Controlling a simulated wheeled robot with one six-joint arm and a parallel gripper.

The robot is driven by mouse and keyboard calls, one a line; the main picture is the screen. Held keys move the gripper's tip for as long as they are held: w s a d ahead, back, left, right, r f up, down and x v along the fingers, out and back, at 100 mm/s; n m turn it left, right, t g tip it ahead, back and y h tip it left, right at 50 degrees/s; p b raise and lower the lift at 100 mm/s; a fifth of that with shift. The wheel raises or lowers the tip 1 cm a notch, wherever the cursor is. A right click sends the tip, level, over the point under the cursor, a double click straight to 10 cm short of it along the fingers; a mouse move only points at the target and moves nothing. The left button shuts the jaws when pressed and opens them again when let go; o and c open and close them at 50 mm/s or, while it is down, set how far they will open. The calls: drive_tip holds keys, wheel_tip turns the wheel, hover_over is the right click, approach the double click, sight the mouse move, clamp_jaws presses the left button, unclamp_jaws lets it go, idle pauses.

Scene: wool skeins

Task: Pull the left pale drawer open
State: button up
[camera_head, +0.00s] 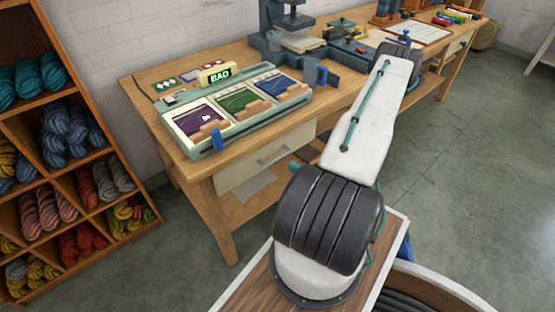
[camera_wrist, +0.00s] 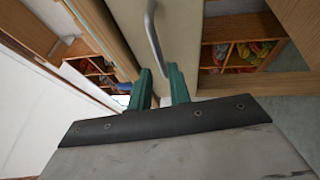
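The left pale drawer (camera_head: 240,172) sits under the bench top at its left end and looks shut. Its grey bar handle (camera_head: 275,156) runs across the front. In the wrist view the pale drawer front (camera_wrist: 182,35) fills the top middle, with the handle (camera_wrist: 154,38) ahead of my fingers. My gripper (camera_wrist: 159,72) has two green fingers apart with nothing held. The handle's near end shows in line with the gap; I cannot tell if it is between the fingertips. In the head view only a bit of green finger shows by the handle's right end; my arm hides the rest.
The wooden bench (camera_head: 138,92) carries a green tray (camera_head: 181,127) with three coloured cards and a "BAD" display (camera_head: 219,76). A shelf of wool skeins (camera_head: 70,185) stands at the left. Grey floor (camera_head: 460,130) is free at the right.

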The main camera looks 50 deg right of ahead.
sight(277, 159)
drive_tip(key=x, duration=0.7)
drive_tip(key=shift+w, duration=0.15)
drive_tip(key=shift+a, duration=0.1)
clamp_jaws()
